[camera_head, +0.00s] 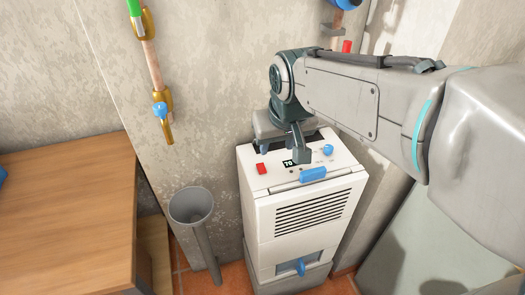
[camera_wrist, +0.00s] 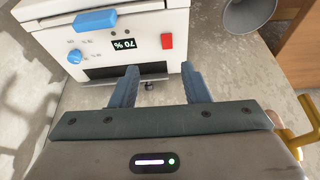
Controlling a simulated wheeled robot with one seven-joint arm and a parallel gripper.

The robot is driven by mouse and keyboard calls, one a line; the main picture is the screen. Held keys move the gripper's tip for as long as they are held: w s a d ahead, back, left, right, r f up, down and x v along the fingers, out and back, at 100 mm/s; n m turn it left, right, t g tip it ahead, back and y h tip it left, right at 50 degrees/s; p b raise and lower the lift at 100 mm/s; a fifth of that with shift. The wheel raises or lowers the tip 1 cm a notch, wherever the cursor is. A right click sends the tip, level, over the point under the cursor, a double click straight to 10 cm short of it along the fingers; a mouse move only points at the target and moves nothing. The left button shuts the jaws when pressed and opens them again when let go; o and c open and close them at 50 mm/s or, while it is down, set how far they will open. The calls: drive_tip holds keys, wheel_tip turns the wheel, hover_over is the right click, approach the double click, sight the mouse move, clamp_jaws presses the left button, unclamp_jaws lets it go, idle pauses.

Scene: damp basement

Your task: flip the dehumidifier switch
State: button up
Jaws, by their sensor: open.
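The dehumidifier (camera_head: 305,219) is a white box with a vent grille, standing against the wall in the head view. Its top panel carries a red switch (camera_head: 262,169), a small display, a blue knob (camera_head: 328,150) and a blue handle (camera_head: 313,174). In the wrist view the red switch (camera_wrist: 167,41) sits right of the display (camera_wrist: 124,44), which reads 70 %. My gripper (camera_head: 302,158) is over the back part of the top panel. In the wrist view my gripper (camera_wrist: 158,75) is open and empty, its two fingers pointing toward the panel, with the red switch apart from them.
A grey funnel pipe (camera_head: 192,206) stands left of the dehumidifier. A wooden desk (camera_head: 66,220) fills the lower left. A copper pipe with a blue valve (camera_head: 159,110) runs down the wall. A yellow pipe part (camera_wrist: 303,135) shows close to my gripper at right in the wrist view.

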sight(262, 170)
drive_tip(key=x, duration=0.4)
drive_tip(key=a+b+x, duration=0.1)
drive_tip(key=x, duration=0.4)
drive_tip(key=b+x, duration=0.1)
drive_tip(key=x, duration=0.4)
drive_tip(key=shift+w+a, duration=0.3)
drive_tip(key=shift+w, duration=0.15)
drive_tip(key=shift+c, duration=0.3)
